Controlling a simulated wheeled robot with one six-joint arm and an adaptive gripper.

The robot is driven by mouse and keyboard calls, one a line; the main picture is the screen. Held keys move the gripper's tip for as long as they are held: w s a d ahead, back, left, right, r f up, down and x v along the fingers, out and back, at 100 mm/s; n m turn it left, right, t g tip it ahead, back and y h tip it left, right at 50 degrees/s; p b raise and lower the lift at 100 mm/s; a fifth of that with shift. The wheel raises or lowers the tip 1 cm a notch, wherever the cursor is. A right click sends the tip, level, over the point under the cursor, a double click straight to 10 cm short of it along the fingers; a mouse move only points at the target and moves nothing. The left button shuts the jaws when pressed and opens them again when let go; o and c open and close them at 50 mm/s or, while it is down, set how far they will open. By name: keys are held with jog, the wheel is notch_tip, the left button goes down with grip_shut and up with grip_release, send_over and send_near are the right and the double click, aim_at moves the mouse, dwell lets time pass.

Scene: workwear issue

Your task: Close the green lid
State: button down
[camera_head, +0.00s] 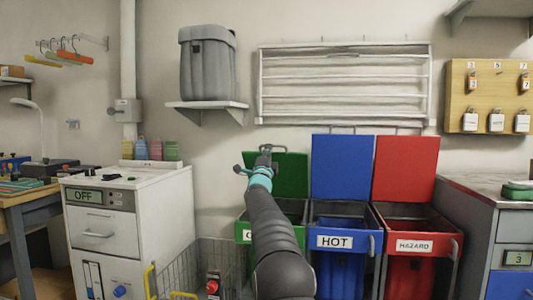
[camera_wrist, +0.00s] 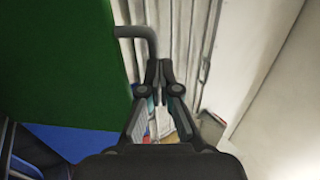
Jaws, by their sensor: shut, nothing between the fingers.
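The green lid (camera_head: 291,174) stands open and upright behind the green bin (camera_head: 243,230), whose label is mostly hidden by my arm. My arm reaches up in front of the bin. My gripper (camera_head: 266,150) is shut and empty near the upper left part of the lid. In the wrist view the green lid (camera_wrist: 60,60) fills the left side, and my gripper's fingertips (camera_wrist: 160,66) are together just right of its edge. A dark grey bent bar (camera_wrist: 138,32) sticks out from the lid's edge near the fingertips. I cannot tell whether they touch it.
The blue HOT bin (camera_head: 334,242) and red HAZARD bin (camera_head: 415,246) stand to the right, with their blue (camera_head: 342,167) and red (camera_head: 405,168) lids upright. A white cabinet (camera_head: 130,225) and wire basket (camera_head: 215,262) are on the left. A shelf (camera_head: 207,105) carries a grey bin above.

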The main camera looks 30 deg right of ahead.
jog(key=shift+s+d, duration=0.15)
jog(key=shift+d, duration=0.2)
jog(key=a+r+b+v, duration=0.1)
jog(key=b+v, duration=0.8)
jog(key=v, duration=0.5)
jog(key=shift+s+r, duration=0.25)
jog(key=shift+d, duration=0.1)
